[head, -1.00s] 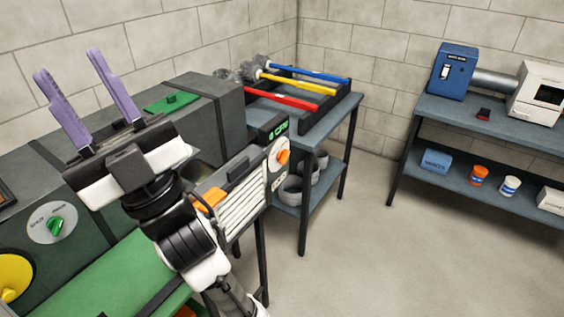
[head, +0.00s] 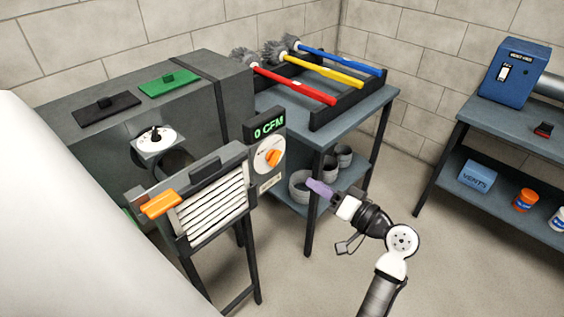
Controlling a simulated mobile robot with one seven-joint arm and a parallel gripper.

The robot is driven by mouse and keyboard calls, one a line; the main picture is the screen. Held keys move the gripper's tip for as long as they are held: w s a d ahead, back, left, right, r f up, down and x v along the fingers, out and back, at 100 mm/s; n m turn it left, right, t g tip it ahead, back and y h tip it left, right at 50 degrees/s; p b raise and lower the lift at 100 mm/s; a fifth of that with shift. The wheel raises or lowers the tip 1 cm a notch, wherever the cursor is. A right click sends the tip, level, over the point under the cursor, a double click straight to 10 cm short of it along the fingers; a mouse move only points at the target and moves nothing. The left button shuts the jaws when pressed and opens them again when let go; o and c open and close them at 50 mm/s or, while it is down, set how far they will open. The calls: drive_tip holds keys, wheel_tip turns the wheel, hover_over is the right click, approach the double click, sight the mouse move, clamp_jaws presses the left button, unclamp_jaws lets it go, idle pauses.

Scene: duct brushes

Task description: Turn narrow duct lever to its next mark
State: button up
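An orange knob (head: 272,157) sits on a round white dial beside the louvred grille (head: 210,205), under a green "0 CFM" display (head: 264,128). A black lever (head: 155,135) stands on a white dial plate on the grey duct (head: 205,100). No label legible to me says which is the narrow duct lever. My gripper (head: 318,187) is to the right of and below the orange knob, apart from it, its purple fingers pointing left. The fingers overlap from this side, so their opening is hidden. Nothing shows held in them.
An orange handle (head: 161,204) juts from the grille's left. Red (head: 295,86), yellow (head: 325,72) and blue (head: 340,59) brushes lie on a rack on the table (head: 372,108) behind my gripper. Grey rings stand on its lower shelf. Open floor lies right, before another bench (head: 490,130).

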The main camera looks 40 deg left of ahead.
sight(278, 160)
drive_tip(key=a+p, duration=0.1)
drive_tip(key=a, duration=0.2)
drive_tip(key=a+p, duration=0.1)
drive_tip(key=a, duration=0.3)
drive_tip(key=a+p, duration=0.1)
drive_tip(key=a, duration=0.3)
drive_tip(key=shift+w+a+r, duration=0.15)
drive_tip(key=shift+w, duration=0.25)
drive_tip(key=shift+a, duration=0.55)
clamp_jaws()
